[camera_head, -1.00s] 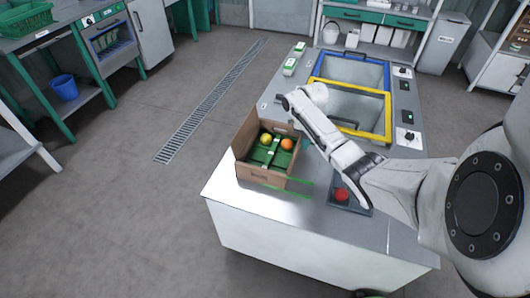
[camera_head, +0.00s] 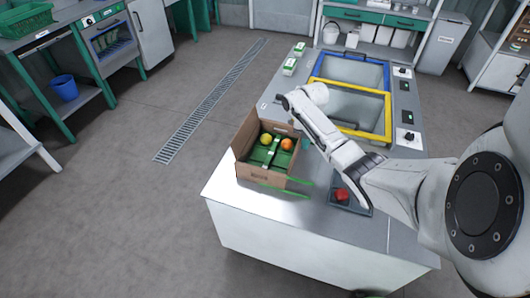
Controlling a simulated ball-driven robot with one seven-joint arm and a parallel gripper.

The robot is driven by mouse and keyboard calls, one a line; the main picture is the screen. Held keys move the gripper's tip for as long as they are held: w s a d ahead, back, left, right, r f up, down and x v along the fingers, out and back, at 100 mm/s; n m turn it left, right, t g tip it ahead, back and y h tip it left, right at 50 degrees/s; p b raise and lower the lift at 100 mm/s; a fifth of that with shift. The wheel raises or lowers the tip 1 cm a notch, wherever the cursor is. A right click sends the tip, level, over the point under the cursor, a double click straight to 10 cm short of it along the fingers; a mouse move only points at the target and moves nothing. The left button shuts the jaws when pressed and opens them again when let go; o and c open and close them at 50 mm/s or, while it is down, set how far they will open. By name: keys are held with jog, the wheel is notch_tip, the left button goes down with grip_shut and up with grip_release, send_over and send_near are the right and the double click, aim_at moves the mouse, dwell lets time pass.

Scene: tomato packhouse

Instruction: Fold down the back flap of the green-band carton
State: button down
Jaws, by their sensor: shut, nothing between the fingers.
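The brown carton (camera_head: 264,172) stands open on the near left part of the steel bench. Its left flap (camera_head: 245,135) stands up, and a brown edge shows along the back (camera_head: 281,129). Inside, a yellow-green tomato (camera_head: 265,139) and an orange tomato (camera_head: 287,144) sit in a green insert (camera_head: 262,154). Green strips (camera_head: 287,184) show low at the carton's front right. My gripper (camera_head: 284,103) is small and dark at the arm's end, behind and above the carton, apart from it. It is shut and empty; its fingers are hardly visible.
A dark tray (camera_head: 353,205) with a red item (camera_head: 342,195) lies right of the carton, beneath my arm. A yellow-framed bin (camera_head: 388,118) and a blue-framed bin (camera_head: 384,72) lie behind. Small green-white boxes (camera_head: 289,66) stand at the bench's back left.

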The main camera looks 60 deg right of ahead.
jog(key=shift+w, duration=0.1)
dwell(0.4)
jog(key=shift+w+a+r, duration=0.1)
jog(key=shift+w+r, duration=0.05)
jog(key=shift+w, duration=0.5)
jog(key=shift+w+a+r, duration=0.1)
jog(key=shift+w, duration=0.5)
jog(key=w+f+b, duration=0.3)
jog(key=w+b, duration=0.2)
jog(key=shift+w+a+f, duration=0.2)
jog(key=shift+w, duration=0.05)
dwell(0.5)
notch_tip(320, 180, up, 8)
jog(key=p, duration=0.7)
dwell(0.7)
